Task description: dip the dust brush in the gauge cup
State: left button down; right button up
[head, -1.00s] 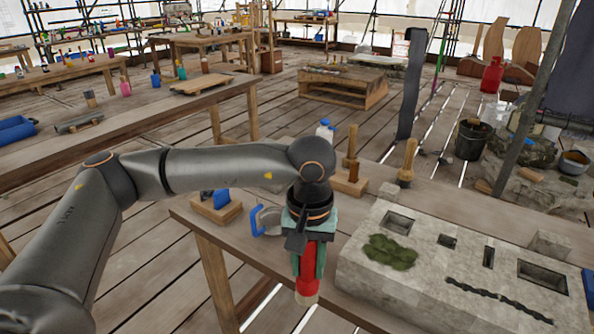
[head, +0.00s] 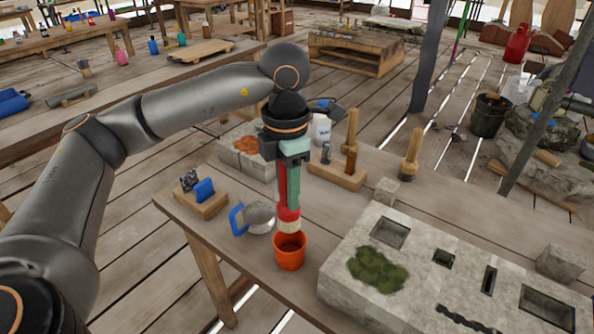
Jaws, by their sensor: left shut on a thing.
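My left gripper (head: 290,160) is shut on the dust brush (head: 289,210), which has a red handle and a pale bristle end pointing down. The brush hangs upright, with its tip at or just above the mouth of an orange cup (head: 289,256). I take this cup to be the gauge cup. It stands upright on the wooden table near its front edge; I cannot tell whether the tip is inside the rim. My right gripper is not in view.
A blue-handled grey item (head: 260,218) lies close left of the cup. A slotted stone block (head: 420,300) with green moss fills the right. Behind stand a wooden holder (head: 338,175), a wooden-handled brush (head: 411,155) and a white bottle (head: 321,128).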

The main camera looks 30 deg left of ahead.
pick_arm(q)
jog(key=shift+w+a+r+n, duration=0.15)
jog(key=shift+w+n, duration=0.1)
jog(key=shift+n, duration=0.45)
jog(key=shift+f, duration=0.2)
jog(key=shift+f+b, duration=0.3)
jog(key=shift+b, duration=0.15)
notch_tip(320, 180, down, 2)
jog(key=shift+s+f+b, duration=0.1)
jog(key=shift+b, duration=0.65)
notch_tip(320, 180, down, 6)
jog(key=b, duration=0.4)
jog(key=shift+f+b, duration=0.5)
jog(key=shift+b, duration=0.25)
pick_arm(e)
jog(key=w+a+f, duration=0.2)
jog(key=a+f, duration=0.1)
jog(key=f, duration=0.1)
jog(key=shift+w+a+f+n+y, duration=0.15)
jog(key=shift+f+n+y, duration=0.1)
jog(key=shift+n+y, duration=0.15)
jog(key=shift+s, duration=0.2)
